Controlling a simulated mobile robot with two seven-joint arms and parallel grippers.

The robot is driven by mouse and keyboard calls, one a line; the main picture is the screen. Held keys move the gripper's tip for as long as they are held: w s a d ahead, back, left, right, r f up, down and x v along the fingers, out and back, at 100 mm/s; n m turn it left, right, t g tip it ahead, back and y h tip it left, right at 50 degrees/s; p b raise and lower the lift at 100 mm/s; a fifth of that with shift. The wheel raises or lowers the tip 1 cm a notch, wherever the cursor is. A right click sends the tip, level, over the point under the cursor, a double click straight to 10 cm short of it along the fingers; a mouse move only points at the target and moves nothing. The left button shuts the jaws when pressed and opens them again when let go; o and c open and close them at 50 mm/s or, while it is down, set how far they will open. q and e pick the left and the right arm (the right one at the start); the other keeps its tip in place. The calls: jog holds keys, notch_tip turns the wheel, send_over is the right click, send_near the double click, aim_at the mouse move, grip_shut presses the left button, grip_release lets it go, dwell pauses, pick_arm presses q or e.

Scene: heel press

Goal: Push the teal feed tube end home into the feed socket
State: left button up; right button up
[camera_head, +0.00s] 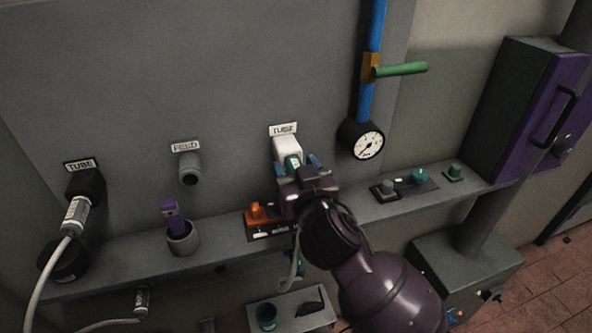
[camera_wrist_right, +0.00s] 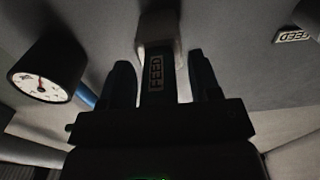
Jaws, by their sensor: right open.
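The teal tube end (camera_head: 293,161) points into a white holder (camera_head: 288,147) under a TUBE sign on the panel. In the wrist view the tube end (camera_wrist_right: 155,80) carries a FEED label and its tip is at the pale holder (camera_wrist_right: 156,32). My right gripper (camera_head: 299,164) has its fingers on either side of the tube end. The wrist view shows the fingers (camera_wrist_right: 160,76) open, with gaps beside it. The grey feed socket (camera_head: 190,169) is empty under its FEED sign (camera_head: 186,146), left of the gripper. My left gripper is not in view.
A black socket (camera_head: 85,184) at left holds a grey plug (camera_head: 75,214) with a pale hose. A ledge (camera_head: 215,246) below carries a cup with a purple item (camera_head: 172,214) and an orange switch (camera_head: 257,212). A gauge (camera_head: 361,139) and green lever (camera_head: 401,69) stand right.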

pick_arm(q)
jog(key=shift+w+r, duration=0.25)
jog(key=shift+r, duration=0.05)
pick_arm(e)
jog(key=shift+w+r, duration=0.1)
jog(key=shift+r, duration=0.1)
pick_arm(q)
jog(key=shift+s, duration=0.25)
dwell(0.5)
pick_arm(e)
jog(key=c, duration=0.9)
grip_shut()
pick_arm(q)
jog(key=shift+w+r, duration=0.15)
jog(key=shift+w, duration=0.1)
pick_arm(e)
jog(key=shift+f, duration=0.1)
pick_arm(q)
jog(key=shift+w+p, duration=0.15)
jog(key=shift+p, duration=0.2)
pick_arm(e)
jog(key=shift+f, duration=0.1)
